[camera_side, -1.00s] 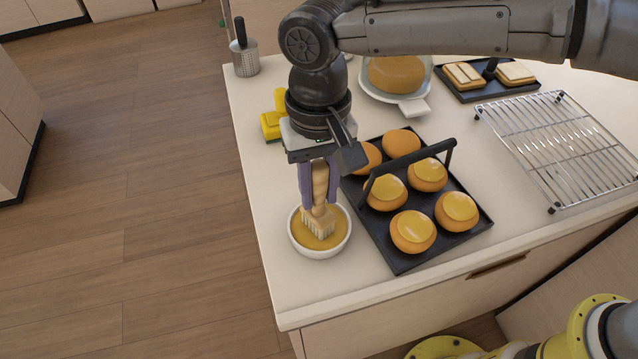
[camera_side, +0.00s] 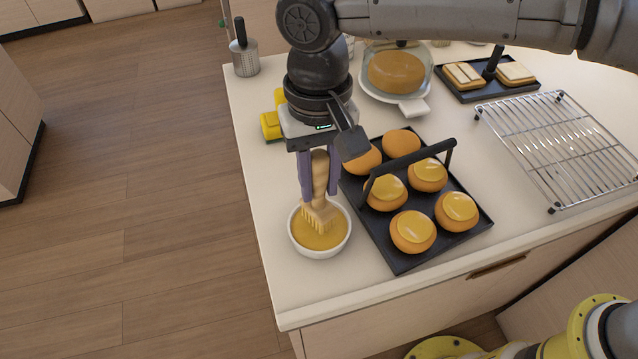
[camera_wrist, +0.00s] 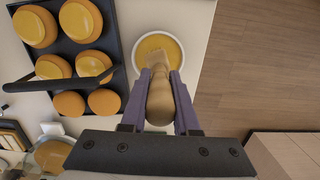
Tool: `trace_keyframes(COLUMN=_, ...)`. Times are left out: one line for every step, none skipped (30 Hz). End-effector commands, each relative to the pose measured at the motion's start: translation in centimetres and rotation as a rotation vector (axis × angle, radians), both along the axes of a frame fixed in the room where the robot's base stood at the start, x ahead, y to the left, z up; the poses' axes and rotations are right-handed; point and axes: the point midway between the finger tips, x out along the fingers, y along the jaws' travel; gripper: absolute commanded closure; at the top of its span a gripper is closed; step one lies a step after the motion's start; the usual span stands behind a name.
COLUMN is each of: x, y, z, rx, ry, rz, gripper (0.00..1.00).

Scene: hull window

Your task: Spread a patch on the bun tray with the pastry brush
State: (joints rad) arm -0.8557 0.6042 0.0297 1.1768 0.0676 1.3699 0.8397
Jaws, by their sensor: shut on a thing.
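My gripper (camera_side: 320,192) has its purple fingers shut on the pastry brush (camera_side: 320,170), around its wooden handle. The brush hangs bristles down over a white bowl (camera_side: 321,255) of yellow glaze. Its bristle end is at the glaze; I cannot tell if it touches. The wrist view also shows the brush (camera_wrist: 160,98) and the bowl (camera_wrist: 181,45). The dark bun tray (camera_side: 400,262) stands just right of the bowl, holding several buns. The front buns, such as the nearest one (camera_side: 412,231), carry shiny yellow patches. Two back buns (camera_side: 401,143) look plain.
A black handle (camera_side: 410,170) arches over the tray. A wire rack (camera_side: 560,145) stands to the right. Behind are a domed cake (camera_side: 396,72), a dark tray of slices (camera_side: 490,90), a yellow object (camera_side: 271,125) and a metal cup (camera_side: 245,63). The counter's front left edge is near the bowl.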

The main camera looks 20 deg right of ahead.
Motion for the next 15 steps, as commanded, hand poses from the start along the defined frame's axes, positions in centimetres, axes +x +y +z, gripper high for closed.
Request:
trace_keyframes(x=0.1, y=0.1, z=0.5, rx=0.004, ry=-0.003, rz=0.000, gripper=1.00)
trace_keyframes(x=0.1, y=0.1, z=0.7, rx=0.004, ry=-0.003, rz=0.000, gripper=1.00)
trace_keyframes(x=0.0, y=0.1, z=1.0, rx=0.003, ry=-0.003, rz=0.000, gripper=1.00)
trace_keyframes(x=0.1, y=0.1, z=1.2, rx=0.003, ry=-0.003, rz=0.000, gripper=1.00)
trace_keyframes(x=0.1, y=0.1, z=1.5, rx=0.004, ry=-0.003, rz=0.000, gripper=1.00)
trace_keyframes(x=0.1, y=0.1, z=1.8, rx=0.004, ry=-0.004, rz=0.000, gripper=1.00)
trace_keyframes(x=0.1, y=0.1, z=2.0, rx=0.004, ry=-0.003, rz=0.000, gripper=1.00)
trace_keyframes(x=0.1, y=0.1, z=2.2, rx=0.004, ry=-0.004, rz=0.000, gripper=1.00)
trace_keyframes(x=0.1, y=0.1, z=2.5, rx=0.004, ry=-0.004, rz=0.000, gripper=1.00)
trace_keyframes(x=0.0, y=0.1, z=2.7, rx=0.004, ry=-0.004, rz=0.000, gripper=1.00)
trace_keyframes(x=0.1, y=0.0, z=2.9, rx=0.003, ry=-0.003, rz=0.000, gripper=1.00)
trace_keyframes(x=0.1, y=0.1, z=3.2, rx=0.004, ry=-0.004, rz=0.000, gripper=1.00)
trace_keyframes(x=0.1, y=0.1, z=3.4, rx=0.004, ry=-0.004, rz=0.000, gripper=1.00)
trace_keyframes(x=0.1, y=0.1, z=3.6, rx=0.004, ry=-0.004, rz=0.000, gripper=1.00)
trace_keyframes(x=0.0, y=0.1, z=3.9, rx=0.003, ry=-0.003, rz=0.000, gripper=1.00)
